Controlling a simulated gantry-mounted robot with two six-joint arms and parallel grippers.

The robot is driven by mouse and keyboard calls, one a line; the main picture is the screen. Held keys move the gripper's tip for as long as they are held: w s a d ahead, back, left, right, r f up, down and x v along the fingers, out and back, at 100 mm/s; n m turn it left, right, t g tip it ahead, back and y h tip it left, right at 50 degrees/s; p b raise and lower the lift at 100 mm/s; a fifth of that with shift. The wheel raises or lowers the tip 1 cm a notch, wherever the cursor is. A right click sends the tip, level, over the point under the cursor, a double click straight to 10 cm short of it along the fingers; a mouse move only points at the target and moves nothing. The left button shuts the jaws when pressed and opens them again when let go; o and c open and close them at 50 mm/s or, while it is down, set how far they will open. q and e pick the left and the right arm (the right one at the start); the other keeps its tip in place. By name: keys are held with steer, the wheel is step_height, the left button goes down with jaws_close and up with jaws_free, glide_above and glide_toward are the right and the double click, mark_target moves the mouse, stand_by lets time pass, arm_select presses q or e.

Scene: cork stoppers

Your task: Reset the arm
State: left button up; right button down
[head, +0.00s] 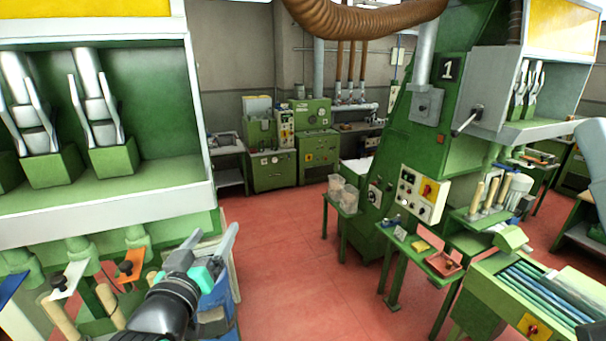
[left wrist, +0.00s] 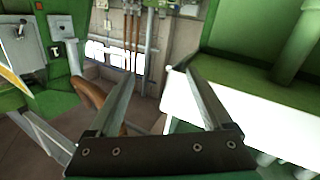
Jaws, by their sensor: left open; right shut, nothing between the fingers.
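My left gripper (head: 213,236) is in the lower left of the head view, at the end of a black arm. Its two grey fingers stand apart with nothing between them. The left wrist view shows the same open fingers (left wrist: 158,78), with a white ledge of a green machine close to the right finger. I cannot tell whether they touch. My right gripper is not seen in either view.
A large green machine (head: 150,110) with a white ledge stands at the left. A blue bin (head: 215,312) is below my left gripper. Another green machine (head: 425,130) and a small green table (head: 430,262) stand at the right. Red floor (head: 290,270) between them is clear.

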arm_select(q)
steer(key=s+r+m+t+h, duration=0.1)
steer(key=s+r+m+t, duration=0.2)
steer(key=s+r+t, duration=0.6)
steer(key=s+r, duration=1.5)
steer(key=r, duration=0.1)
steer(key=shift+s+a+t, duration=0.25)
steer(key=shift+a+t, duration=0.05)
steer(key=shift+t, duration=0.1)
steer(key=shift+a+r+y, duration=0.1)
steer(key=shift+y, duration=0.2)
